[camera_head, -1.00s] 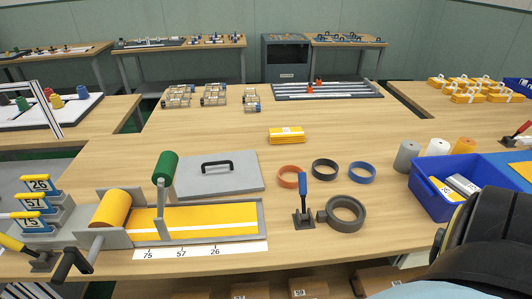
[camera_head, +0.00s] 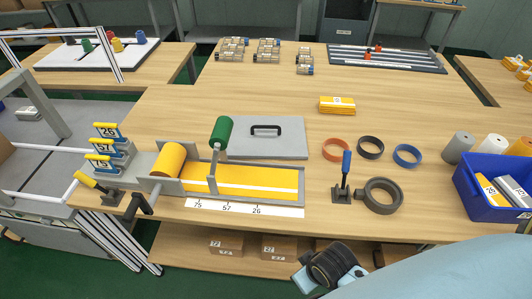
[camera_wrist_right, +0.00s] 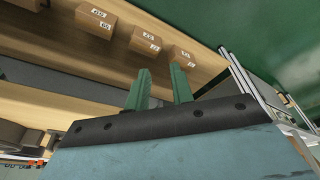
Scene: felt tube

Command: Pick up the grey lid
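The grey lid (camera_head: 290,145) is a flat grey panel with a black bar handle (camera_head: 265,129). It lies on the wooden table behind the yellow felt strip (camera_head: 245,180). The green roller (camera_head: 221,132) on its post stands in front of the lid's left part. My right arm shows at the bottom of the head view, low in front of the table and well away from the lid. In the right wrist view my right gripper (camera_wrist_right: 160,85) has its two green fingers apart with nothing between them. My left gripper is not in view.
Three rings, orange (camera_head: 336,149), black (camera_head: 370,147) and blue (camera_head: 407,154), lie right of the lid. A blue-handled clamp (camera_head: 345,178) stands nearer the front edge. A blue bin (camera_head: 487,199) is at the right. Boxes (camera_head: 226,243) sit on the shelf below.

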